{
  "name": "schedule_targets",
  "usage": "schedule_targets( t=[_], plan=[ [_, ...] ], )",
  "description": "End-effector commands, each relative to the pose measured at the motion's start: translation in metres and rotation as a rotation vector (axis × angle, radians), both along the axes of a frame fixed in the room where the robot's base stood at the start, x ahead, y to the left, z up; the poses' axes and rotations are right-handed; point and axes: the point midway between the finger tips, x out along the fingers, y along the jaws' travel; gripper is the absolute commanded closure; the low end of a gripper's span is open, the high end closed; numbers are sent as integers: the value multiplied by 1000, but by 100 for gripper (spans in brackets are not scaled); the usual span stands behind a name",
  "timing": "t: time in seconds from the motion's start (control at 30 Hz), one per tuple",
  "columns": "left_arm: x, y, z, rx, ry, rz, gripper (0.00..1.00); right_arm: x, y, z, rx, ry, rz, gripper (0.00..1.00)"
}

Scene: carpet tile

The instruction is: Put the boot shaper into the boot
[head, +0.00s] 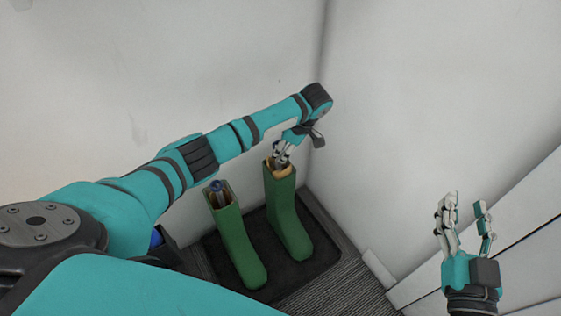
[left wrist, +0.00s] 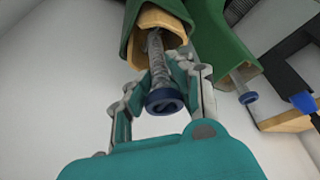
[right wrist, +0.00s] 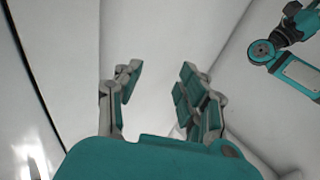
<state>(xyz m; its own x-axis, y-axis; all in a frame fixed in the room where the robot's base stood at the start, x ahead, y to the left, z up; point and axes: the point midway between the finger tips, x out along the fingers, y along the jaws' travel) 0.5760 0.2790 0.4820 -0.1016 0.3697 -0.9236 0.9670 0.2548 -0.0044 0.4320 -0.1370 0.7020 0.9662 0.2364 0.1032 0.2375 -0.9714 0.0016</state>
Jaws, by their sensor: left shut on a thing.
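Two green boots stand upright side by side, the right boot (head: 286,215) and the left boot (head: 236,240). My left gripper (head: 281,158) is at the top of the right boot, fingers closed around a boot shaper (left wrist: 164,102) with a blue round end and grey shaft. In the left wrist view the shaft runs into the tan-lined opening of that boot (left wrist: 140,18); how deep its far end sits is hidden. Another shaper (head: 216,186) with a blue end stands in the left boot. My right gripper (head: 465,212) is open and empty at the right.
The boots stand on a black tray (head: 318,262) in a corner between pale walls. Grey striped carpet (head: 335,292) lies in front. A white skirting board (head: 478,262) runs along the right wall. A dark box (head: 166,250) with something blue is partly hidden behind my left arm.

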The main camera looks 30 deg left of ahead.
Motion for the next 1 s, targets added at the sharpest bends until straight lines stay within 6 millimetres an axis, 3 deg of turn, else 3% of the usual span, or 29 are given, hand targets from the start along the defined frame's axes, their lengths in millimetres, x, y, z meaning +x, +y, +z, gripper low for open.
schedule_targets(
  t=[0.13,0.33,0.5,0.9,0.93,1.0],
  plan=[
    [0,0,-9,0,0,0,100,-1,2,13,21,-79,4,60],
    [0,0,-32,0,0,-1,100,-12,5,51,84,-308,18,60],
    [0,0,-41,0,-1,0,100,-22,5,71,117,-424,25,60],
    [0,-1,-44,-1,0,0,100,-23,5,73,117,-427,25,60],
    [0,-1,-45,-1,1,-1,78,-22,5,72,116,-421,24,60],
    [0,-1,-45,-1,0,-1,69,-22,5,71,116,-421,24,60]
  ],
)
